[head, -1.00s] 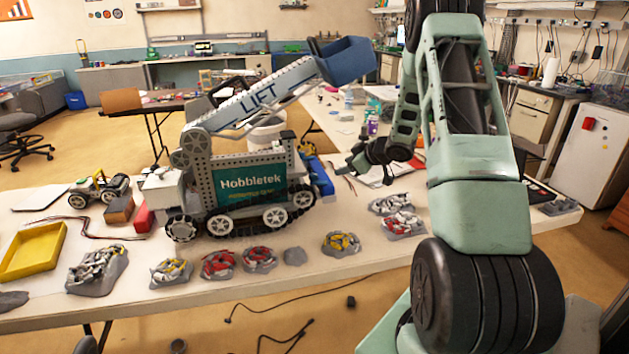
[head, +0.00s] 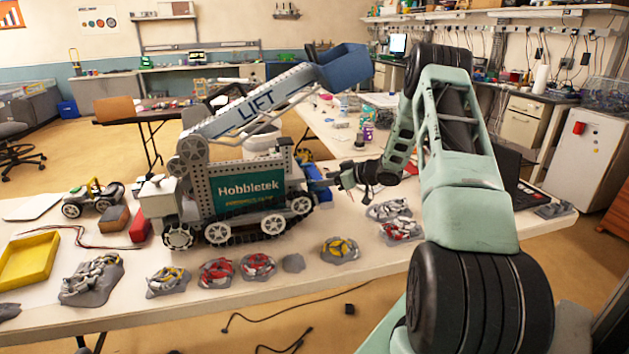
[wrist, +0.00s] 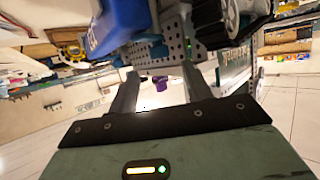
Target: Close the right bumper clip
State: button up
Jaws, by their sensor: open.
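The Hobbletek robot (head: 248,188) stands on the long table, a tracked grey-and-teal build with a raised LIFT arm (head: 262,103). A blue part (head: 314,173), seemingly the bumper, is at its right end. The right bumper clip is too small or hidden to make out. My gripper (head: 336,178) is open just right of this end, apart or touching, I cannot tell. In the wrist view my gripper (wrist: 160,90) has its fingers apart, with perforated grey metal (wrist: 175,48) and a blue part (wrist: 118,28) beyond. Nothing shows held between the fingers.
A yellow tray (head: 30,262) lies left. A purple bottle (head: 368,132) stands behind my gripper.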

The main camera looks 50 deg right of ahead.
aim_at(312, 181)
jog(key=x, duration=0.6)
jog(key=shift+p, duration=0.3)
jog(key=shift+c, duration=0.2)
jog(key=c, duration=0.9)
